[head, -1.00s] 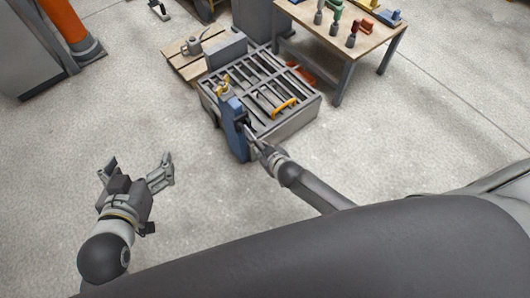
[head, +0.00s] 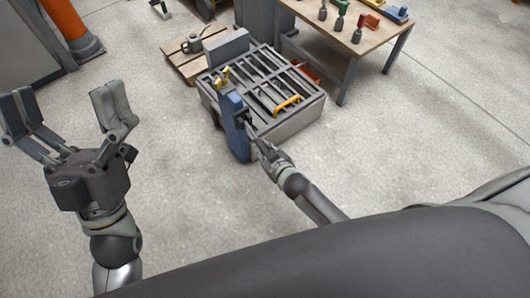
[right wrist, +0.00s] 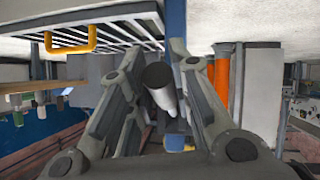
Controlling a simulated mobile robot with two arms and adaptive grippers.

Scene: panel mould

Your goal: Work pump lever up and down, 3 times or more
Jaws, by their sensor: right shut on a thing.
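The blue pump body (head: 235,125) stands upright at the near left side of the grey slatted mould (head: 316,104), with a yellow part (head: 221,77) at its top. My right gripper (head: 258,145) is beside the pump. In the right wrist view its fingers are closed around the pump lever (right wrist: 158,76), a pale rod with a dark round end. In the head view the lever is mostly hidden by the gripper. My left gripper (head: 66,112) is open and empty, raised over bare floor at the left, its fingers spread wide.
A wooden table (head: 350,42) with coloured tools stands behind at the right. A wooden pallet (head: 183,62) lies behind the mould. An orange column (head: 68,28) is at upper left. Floor in front is clear.

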